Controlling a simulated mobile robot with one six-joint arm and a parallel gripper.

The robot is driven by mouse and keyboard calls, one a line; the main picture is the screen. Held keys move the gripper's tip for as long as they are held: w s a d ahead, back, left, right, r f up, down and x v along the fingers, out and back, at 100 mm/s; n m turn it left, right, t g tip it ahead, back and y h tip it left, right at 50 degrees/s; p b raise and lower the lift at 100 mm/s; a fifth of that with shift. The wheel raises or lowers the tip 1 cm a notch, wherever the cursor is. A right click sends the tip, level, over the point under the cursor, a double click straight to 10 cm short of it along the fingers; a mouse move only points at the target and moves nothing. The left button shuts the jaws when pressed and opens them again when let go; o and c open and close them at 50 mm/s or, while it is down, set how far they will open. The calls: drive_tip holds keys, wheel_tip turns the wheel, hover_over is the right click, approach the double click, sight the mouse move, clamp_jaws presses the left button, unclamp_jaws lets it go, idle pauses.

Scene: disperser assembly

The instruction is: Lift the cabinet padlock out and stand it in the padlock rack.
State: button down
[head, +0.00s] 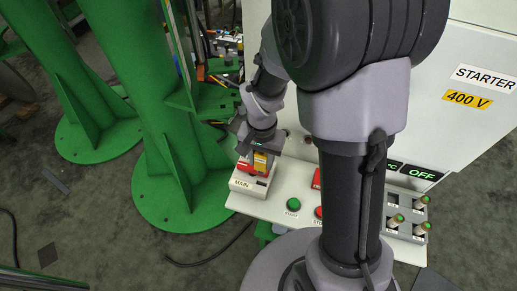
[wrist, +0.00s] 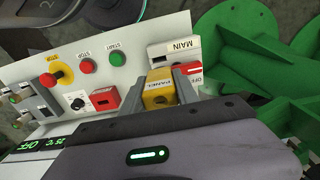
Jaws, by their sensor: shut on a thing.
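My gripper (wrist: 163,88) is shut on a yellow padlock (wrist: 158,90) with a label that seems to read PANEL. The padlock also shows in the head view (head: 261,163), at the white MAIN switch box (head: 247,184). In the wrist view the MAIN box (wrist: 178,50) and its red part (wrist: 194,69) lie just beyond the jaws. I cannot tell whether the padlock's shackle is still through the switch; the jaws and padlock body hide it. I cannot pick out the padlock rack for certain.
The white panel shelf carries a green START button (wrist: 117,58), a red STOP button (wrist: 88,66), a yellow-collared stop knob (wrist: 58,76) and a red box (wrist: 105,97). Holders with brass-coloured pieces (head: 396,220) stand at the right. Green columns (head: 160,100) rise close left of the shelf.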

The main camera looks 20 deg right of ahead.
sight(262, 173)
drive_tip(key=shift+d, duration=0.15)
wheel_tip(262, 173, down, 6)
drive_tip(key=b, duration=0.5)
drive_tip(key=shift+r, duration=0.1)
drive_tip(key=shift+b, duration=0.4)
idle(1.2)
drive_tip(key=shift+f+b, duration=0.3)
drive_tip(key=shift+f, duration=0.15)
drive_tip(key=shift+f+b, duration=1.4)
drive_tip(key=shift+f, duration=0.35)
drive_tip(key=c, duration=0.9)
unclamp_jaws()
drive_tip(key=shift+r, duration=0.1)
drive_tip(key=shift+o, duration=0.2)
